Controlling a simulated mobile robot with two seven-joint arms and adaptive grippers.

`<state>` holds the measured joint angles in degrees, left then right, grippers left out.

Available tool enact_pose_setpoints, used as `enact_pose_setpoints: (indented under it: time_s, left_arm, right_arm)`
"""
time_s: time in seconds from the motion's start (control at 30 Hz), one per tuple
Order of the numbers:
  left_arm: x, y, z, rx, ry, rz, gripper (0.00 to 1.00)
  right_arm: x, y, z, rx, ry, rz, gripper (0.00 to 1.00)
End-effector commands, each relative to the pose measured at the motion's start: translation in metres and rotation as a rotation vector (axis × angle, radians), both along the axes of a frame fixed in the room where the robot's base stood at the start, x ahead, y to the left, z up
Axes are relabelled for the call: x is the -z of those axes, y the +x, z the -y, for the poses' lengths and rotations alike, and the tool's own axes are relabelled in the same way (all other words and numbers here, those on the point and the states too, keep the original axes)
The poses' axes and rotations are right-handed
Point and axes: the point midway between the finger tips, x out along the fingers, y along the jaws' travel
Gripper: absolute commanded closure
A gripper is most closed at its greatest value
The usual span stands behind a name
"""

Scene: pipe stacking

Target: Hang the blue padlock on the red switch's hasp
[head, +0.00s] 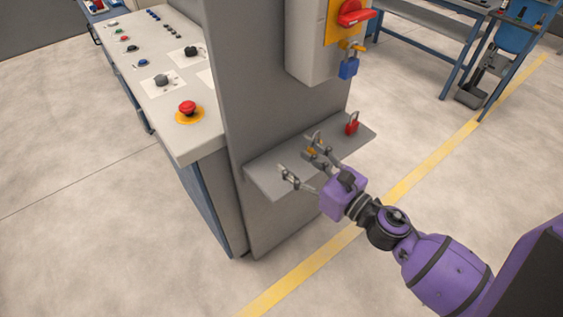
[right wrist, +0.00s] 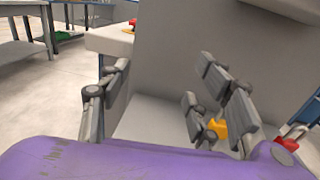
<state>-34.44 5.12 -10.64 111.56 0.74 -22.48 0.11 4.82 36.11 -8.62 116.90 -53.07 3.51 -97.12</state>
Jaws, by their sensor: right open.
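The red switch (head: 354,12) sits on a yellow plate on the grey box at the top of the panel. Its yellow hasp (head: 351,45) sticks out just below. The blue padlock (head: 348,69) is upright directly under the hasp and appears to hang from it; the shackle's exact fit is too small to tell. My right gripper (head: 299,166) is open and empty, low over the grey shelf and well below the blue padlock. Its spread fingers also show in the right wrist view (right wrist: 165,88). My left gripper is out of view.
The grey shelf (head: 270,180) holds a yellow padlock (head: 312,151), close to a right finger and partly hidden, and a red padlock (head: 352,128) farther right. A control desk (head: 195,139) with a red button stands left of the panel.

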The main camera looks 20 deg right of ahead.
Motion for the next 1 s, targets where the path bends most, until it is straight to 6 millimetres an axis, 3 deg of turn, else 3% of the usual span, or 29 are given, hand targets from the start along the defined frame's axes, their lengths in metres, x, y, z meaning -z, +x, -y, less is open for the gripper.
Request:
enact_pose_setpoints:
  time_s: [0.1,0.3,0.5,1.0]
  left_arm:
    - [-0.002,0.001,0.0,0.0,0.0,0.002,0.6]
    - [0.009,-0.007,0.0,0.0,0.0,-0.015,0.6]
    - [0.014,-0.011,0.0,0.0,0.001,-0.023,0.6]
    - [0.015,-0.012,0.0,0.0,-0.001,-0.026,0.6]
  right_arm:
    - [0.009,0.023,-0.007,0.0,0.001,0.002,0.42]
    - [0.044,0.045,-0.013,0.002,0.002,-0.003,0.42]
    - [0.065,0.061,-0.018,0.001,0.002,-0.003,0.42]
    - [0.074,0.067,-0.019,0.0,-0.001,0.0,0.42]
